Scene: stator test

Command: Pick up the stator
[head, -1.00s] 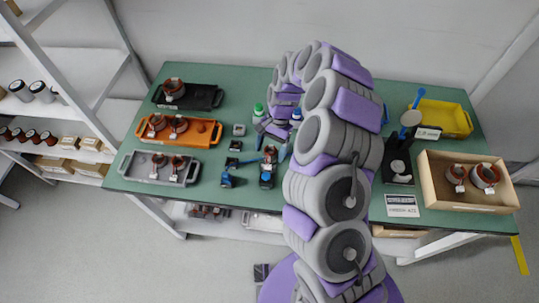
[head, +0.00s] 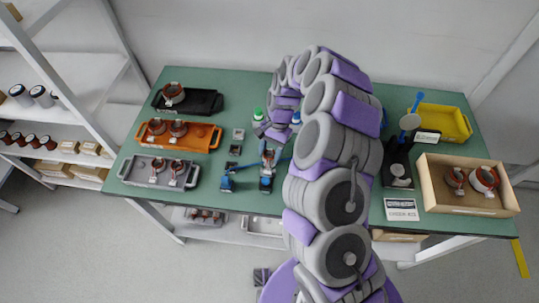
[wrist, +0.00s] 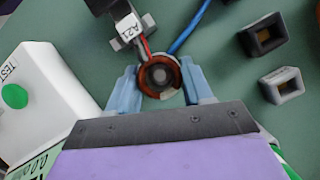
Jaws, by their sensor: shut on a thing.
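The stator (wrist: 160,75) is a round copper-brown ring with a dark centre, seen from above in the wrist view. My gripper (wrist: 161,82) has its light blue fingers on either side of it and is shut on it. A red wire and a blue wire (wrist: 190,27) run by the ring's upper side. A white tag marked A21 (wrist: 125,28) lies just above it, beside a grey clamp-like part. In the head view my arm crosses the middle of the table, and the small stator (head: 268,156) shows just left of it.
Stators sit in the black tray (head: 205,101), orange tray (head: 207,137), grey tray (head: 130,168) and wooden box (head: 430,185). A yellow tray (head: 455,121) stands back right.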

